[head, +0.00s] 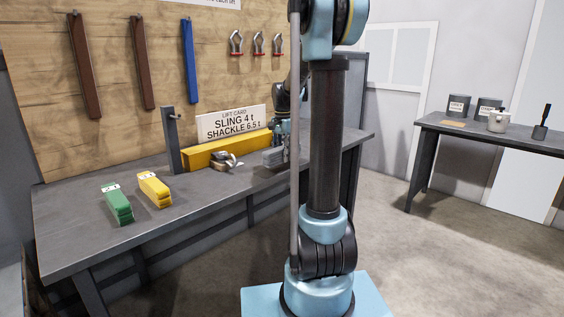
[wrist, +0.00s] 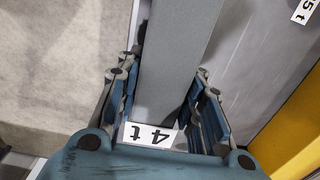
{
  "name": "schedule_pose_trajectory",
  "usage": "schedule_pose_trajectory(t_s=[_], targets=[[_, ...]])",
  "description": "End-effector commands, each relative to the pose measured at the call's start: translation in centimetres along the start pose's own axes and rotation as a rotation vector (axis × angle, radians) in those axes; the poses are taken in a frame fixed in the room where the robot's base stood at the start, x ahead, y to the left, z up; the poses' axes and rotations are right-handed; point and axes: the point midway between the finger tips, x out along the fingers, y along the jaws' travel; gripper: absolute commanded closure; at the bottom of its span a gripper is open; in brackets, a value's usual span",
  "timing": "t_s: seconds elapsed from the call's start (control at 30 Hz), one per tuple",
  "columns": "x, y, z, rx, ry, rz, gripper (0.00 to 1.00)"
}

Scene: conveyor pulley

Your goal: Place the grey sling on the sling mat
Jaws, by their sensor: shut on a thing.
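The grey sling (wrist: 177,55) is a long flat grey bundle with a white "4 t" label (wrist: 150,135). In the wrist view it lies between the two fingers of my gripper (wrist: 165,100), which is shut on it. In the head view the grey sling (head: 273,156) shows near the right part of the bench, beside the yellow beam; my gripper (head: 284,140) is partly hidden there behind my arm. I cannot tell whether the sling touches the bench. I cannot make out a sling mat in either view.
The bench (head: 120,240) also holds a green sling (head: 117,205), a yellow sling (head: 154,189), a post (head: 172,145), a shackle (head: 226,161), the yellow beam (head: 210,154) and a lift card (head: 231,122). A second table (head: 455,133) stands right, with open floor between.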

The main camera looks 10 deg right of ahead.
Motion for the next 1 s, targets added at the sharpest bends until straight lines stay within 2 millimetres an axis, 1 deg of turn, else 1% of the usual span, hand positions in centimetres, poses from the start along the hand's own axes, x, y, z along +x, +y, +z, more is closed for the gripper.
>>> schedule_pose_trajectory(t_s=[0.03,0.1,0.2,0.6,0.63,0.7,1.0], targets=[[0.8,-0.1,-0.1,0.0,0.0,0.0,1.0],[1.6,-0.1,-0.1,0.0,0.0,0.0,1.0],[2.4,0.0,0.0,0.0,0.0,0.0,1.0],[2.8,0.0,-0.1,0.0,0.0,0.0,1.0],[2.7,0.0,-0.1,0.001,0.0,0.0,0.59],[2.7,0.0,-0.1,0.001,0.0,0.0,0.45],[2.7,0.1,-0.1,0.002,0.0,0.0,0.45]])
